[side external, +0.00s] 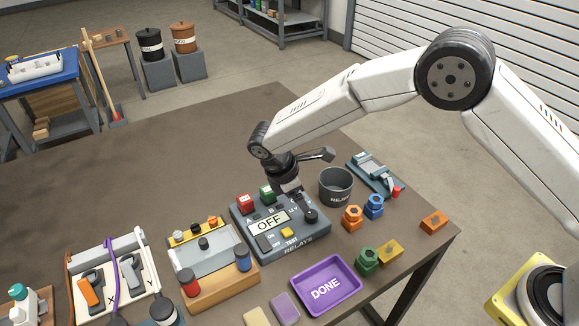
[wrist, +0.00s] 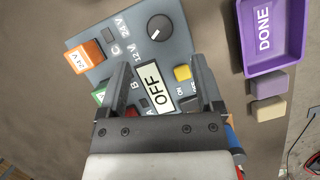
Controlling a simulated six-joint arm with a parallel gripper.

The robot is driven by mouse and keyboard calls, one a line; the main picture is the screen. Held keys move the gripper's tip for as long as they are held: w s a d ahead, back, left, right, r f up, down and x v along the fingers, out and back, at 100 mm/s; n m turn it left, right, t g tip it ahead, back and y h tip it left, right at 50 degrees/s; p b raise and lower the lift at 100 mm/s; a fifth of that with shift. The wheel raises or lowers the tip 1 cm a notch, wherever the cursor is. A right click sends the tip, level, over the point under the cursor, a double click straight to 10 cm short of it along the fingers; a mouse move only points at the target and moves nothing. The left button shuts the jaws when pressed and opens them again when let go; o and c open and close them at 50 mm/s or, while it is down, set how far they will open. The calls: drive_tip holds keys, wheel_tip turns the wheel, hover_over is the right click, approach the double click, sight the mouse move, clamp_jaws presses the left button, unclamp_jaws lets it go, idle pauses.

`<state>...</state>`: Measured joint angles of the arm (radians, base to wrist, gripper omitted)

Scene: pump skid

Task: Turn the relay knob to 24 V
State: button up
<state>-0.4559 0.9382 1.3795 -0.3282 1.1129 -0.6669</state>
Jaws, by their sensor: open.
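The grey relay panel (side external: 264,252) sits on the table and its display (side external: 269,222) reads OFF. Its black round knob (wrist: 159,27) lies at the panel's upper edge in the wrist view, with a small white mark at its lower left. The knob also shows in the side view (side external: 311,215). The printed labels 12 V (wrist: 136,54) and 24 V (wrist: 122,28) stand left of the knob. My gripper (wrist: 160,62) is open and empty above the panel, its fingers on either side of the display. The knob is beyond the fingertips, not between them.
An orange 24 V block (wrist: 83,56) and a green block (side external: 267,193) sit on the panel beside a red block (side external: 246,204). A yellow button (side external: 287,232) is below the display. A grey bin (side external: 336,187) and purple DONE tray (side external: 327,285) stand close by.

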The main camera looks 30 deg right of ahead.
sight(311, 213)
drive_tip(key=shift+x, duration=3.9)
clamp_jaws()
drive_tip(key=shift+m, duration=0.4)
drive_tip(key=m+g, duration=0.1)
drive_tip(key=m, duration=0.1)
drive_tip(key=m+g+y, duration=0.1)
drive_tip(key=m, duration=0.2)
drive_tip(key=shift+w, duration=0.1)
drive_tip(key=m+y, duration=0.1)
drive_tip(key=m, duration=0.2)
drive_tip(key=m+g+y, duration=0.1)
drive_tip(key=m, duration=0.2)
drive_tip(key=shift+d, duration=0.15)
